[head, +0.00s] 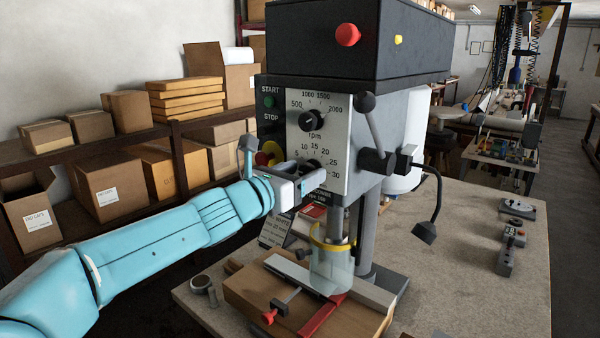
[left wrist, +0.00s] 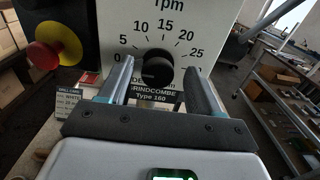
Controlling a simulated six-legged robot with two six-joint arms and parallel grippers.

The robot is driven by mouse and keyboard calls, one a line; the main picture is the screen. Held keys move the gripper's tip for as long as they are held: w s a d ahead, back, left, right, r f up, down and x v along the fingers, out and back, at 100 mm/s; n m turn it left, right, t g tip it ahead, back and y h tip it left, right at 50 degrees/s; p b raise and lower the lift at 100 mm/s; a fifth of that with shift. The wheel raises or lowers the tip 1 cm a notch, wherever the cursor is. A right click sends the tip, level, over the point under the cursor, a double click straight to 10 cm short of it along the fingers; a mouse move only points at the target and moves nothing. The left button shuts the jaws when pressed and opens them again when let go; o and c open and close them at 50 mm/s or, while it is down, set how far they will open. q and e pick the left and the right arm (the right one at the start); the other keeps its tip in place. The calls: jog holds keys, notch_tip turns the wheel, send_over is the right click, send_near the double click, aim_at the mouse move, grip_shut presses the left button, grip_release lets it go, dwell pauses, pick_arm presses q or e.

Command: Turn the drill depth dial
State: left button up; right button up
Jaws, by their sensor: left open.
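The drill depth dial is a black knob (left wrist: 157,68) on a white scale plate marked 0 to about 30, on the front of the drill press; it also shows in the head view (head: 312,165), partly covered by my gripper. My left gripper (head: 318,178) is open in front of it. In the left wrist view its two fingers (left wrist: 160,88) stand either side of the knob. I cannot tell whether they touch it. The rpm dial (head: 311,121) sits just above. My right gripper is not in view.
A red and yellow stop button (left wrist: 45,55) sits left of the dial. A feed lever (head: 375,125) sticks out at the drill's right side. A clear guard (head: 332,268) and a vise with red handle (head: 322,318) are below. Shelves with cardboard boxes (head: 104,186) stand at left.

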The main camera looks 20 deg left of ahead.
pick_arm(q)
jog(key=shift+a, duration=0.15)
jog(key=c, duration=1)
jog(key=shift+f, duration=0.1)
jog(key=shift+f+m+b, duration=0.1)
jog(key=shift+m+b, duration=0.4)
jog(key=shift+m, duration=0.1)
jog(key=shift+d+m+b, duration=0.2)
jog(key=shift+m+b, duration=2.1)
jog(key=shift+m, duration=3.1)
